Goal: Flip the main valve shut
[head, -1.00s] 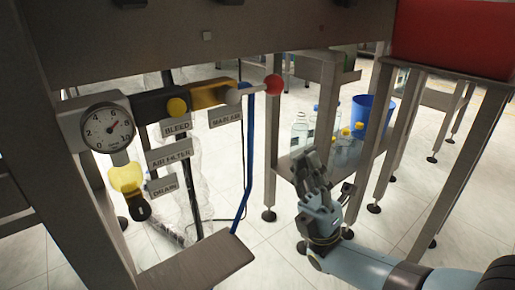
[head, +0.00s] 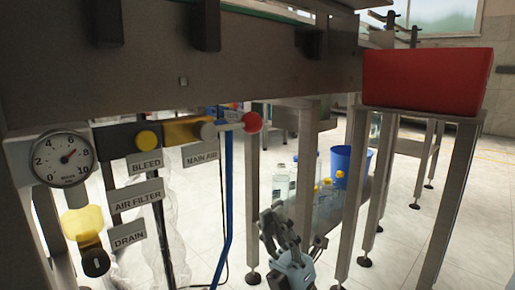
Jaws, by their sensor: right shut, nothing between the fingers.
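The main valve (head: 229,126) is a grey lever with a red ball end (head: 252,122), beside a yellow block (head: 182,132) above the MAIN AIR label (head: 201,153). The lever points right, roughly level. A blue hose (head: 226,195) hangs down from the valve. My right gripper (head: 276,226) is at the bottom middle, below and a little right of the red ball, apart from it. It is shut and empty. My left gripper does not show.
A pressure gauge (head: 63,158), a yellow BLEED knob (head: 147,140) and a yellow filter bowl (head: 82,224) are at left. A steel beam (head: 270,65) runs above the valve. Table legs, bottles (head: 306,180), a blue bucket (head: 348,165) and a red box (head: 427,80) are at right.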

